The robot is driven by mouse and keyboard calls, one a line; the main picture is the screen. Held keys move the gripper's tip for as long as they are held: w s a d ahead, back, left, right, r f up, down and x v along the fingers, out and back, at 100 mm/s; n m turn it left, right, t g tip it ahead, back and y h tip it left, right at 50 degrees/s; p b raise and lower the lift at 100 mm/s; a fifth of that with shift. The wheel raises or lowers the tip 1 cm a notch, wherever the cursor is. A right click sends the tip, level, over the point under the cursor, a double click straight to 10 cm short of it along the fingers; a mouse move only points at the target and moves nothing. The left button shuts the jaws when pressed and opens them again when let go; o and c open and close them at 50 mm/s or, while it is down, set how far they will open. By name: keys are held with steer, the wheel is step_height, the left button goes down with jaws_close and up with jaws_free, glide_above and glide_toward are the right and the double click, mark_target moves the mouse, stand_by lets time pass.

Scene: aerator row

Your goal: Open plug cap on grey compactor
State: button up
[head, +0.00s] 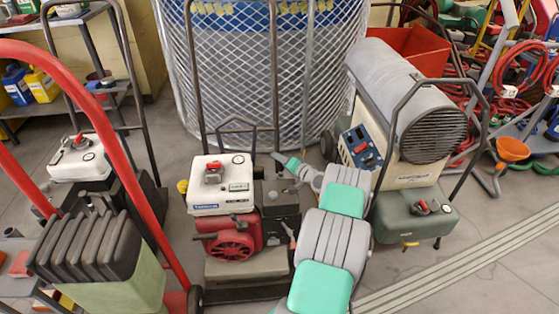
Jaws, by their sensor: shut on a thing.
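The grey compactor (247,268) stands in the middle, with a white tank (222,185) on top, a red recoil starter (228,240) at the front and a dark engine block (279,208) at the right. My gripper (276,163) is above the right side of the engine, just right of the tank, reached by my grey and teal arm from the lower right. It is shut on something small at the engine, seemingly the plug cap. The cap itself is too small and too hidden by the gripper to make out, and so is whether it is lifted.
The compactor's dark handle (274,80) rises behind my gripper. A grey cylindrical heater (408,95) on a green tank (413,218) stands close at the right. A similar white-tanked machine (80,158) and a red hand truck (150,210) stand at the left. Open floor lies at the lower right.

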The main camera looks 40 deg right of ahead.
jaws_close()
steer(key=shift+a, duration=0.1)
steer(key=shift+w, duration=0.15)
stand_by(0.6)
